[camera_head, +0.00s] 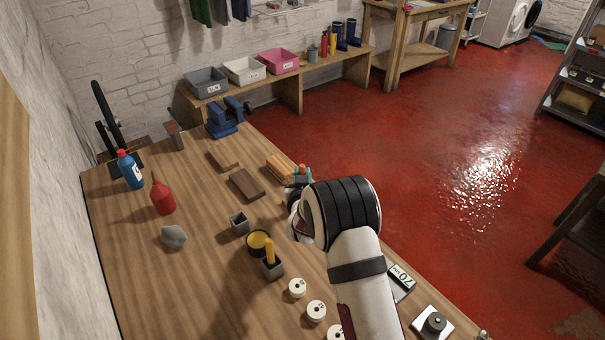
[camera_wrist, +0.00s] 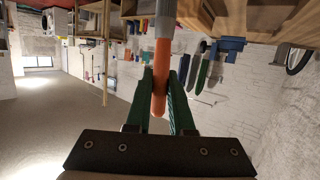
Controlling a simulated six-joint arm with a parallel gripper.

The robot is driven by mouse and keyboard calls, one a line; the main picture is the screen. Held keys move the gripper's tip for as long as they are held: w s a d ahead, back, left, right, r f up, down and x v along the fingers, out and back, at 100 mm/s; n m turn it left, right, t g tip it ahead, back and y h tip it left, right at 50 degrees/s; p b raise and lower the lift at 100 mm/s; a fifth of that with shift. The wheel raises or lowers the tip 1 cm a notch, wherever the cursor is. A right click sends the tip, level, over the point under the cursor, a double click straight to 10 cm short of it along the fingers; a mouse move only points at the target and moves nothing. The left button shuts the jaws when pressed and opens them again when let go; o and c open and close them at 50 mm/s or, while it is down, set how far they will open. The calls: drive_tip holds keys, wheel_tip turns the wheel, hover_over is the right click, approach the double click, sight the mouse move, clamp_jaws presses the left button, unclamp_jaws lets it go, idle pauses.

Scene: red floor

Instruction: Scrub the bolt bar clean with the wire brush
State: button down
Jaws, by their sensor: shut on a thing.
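My gripper (camera_wrist: 160,92) has green fingers shut on an orange handle (camera_wrist: 160,70) in the wrist view. A grey cylindrical part (camera_wrist: 164,20) continues from the handle to the top edge, where it is cut off. No bristles show, so I cannot confirm that it is the wire brush. In the head view my gripper (camera_head: 302,173) is near the bench's right edge, mostly hidden behind my wrist; a bit of teal and orange shows. I cannot identify the bolt bar for certain in either view.
The wooden bench (camera_head: 205,270) holds a blue vise (camera_head: 223,118), brown blocks (camera_head: 246,184), a blue bottle (camera_head: 130,170), a red bottle (camera_head: 162,198), a grey lump (camera_head: 173,237), a yellow-topped pot (camera_head: 259,243) and white discs (camera_head: 297,288). Bare wood lies at front left.

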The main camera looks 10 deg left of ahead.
drive_tip(key=shift+f, duration=0.5)
idle(0.3)
drive_tip(key=shift+d, duration=0.1)
drive_tip(key=shift+s+d, duration=0.55)
drive_tip(key=shift+s, duration=0.05)
drive_tip(key=shift+s+d, duration=0.55)
drive_tip(key=shift+s+d, duration=0.55)
drive_tip(key=shift+d, duration=0.05)
drive_tip(key=shift+s+d, duration=0.6)
